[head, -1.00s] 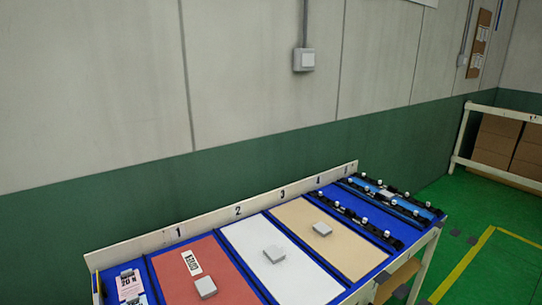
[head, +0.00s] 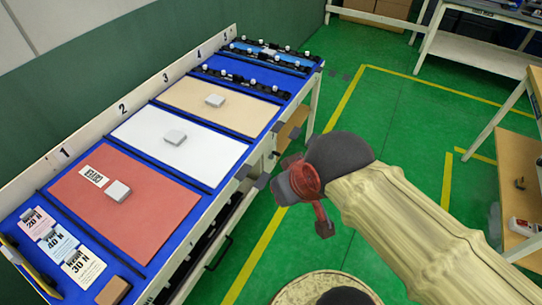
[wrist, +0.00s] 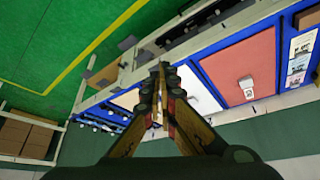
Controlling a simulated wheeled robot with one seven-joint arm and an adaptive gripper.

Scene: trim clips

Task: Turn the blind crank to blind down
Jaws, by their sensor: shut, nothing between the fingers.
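I cannot make out a blind or a blind crank in either view. My gripper (head: 251,178) shows in the head view at the end of my arm, in front of the bench's front edge. It is shut and empty. In the wrist view the two fingers of my gripper (wrist: 161,68) come together in the middle of the picture, with the bench behind them. They appear apart from the bench.
A blue-topped bench (head: 75,222) with numbered bays stands along the green and grey wall. It holds a red panel (head: 150,200), a white panel (head: 205,150), a tan panel (head: 240,112) and several labelled cards. Green floor (head: 400,120) lies open on the right.

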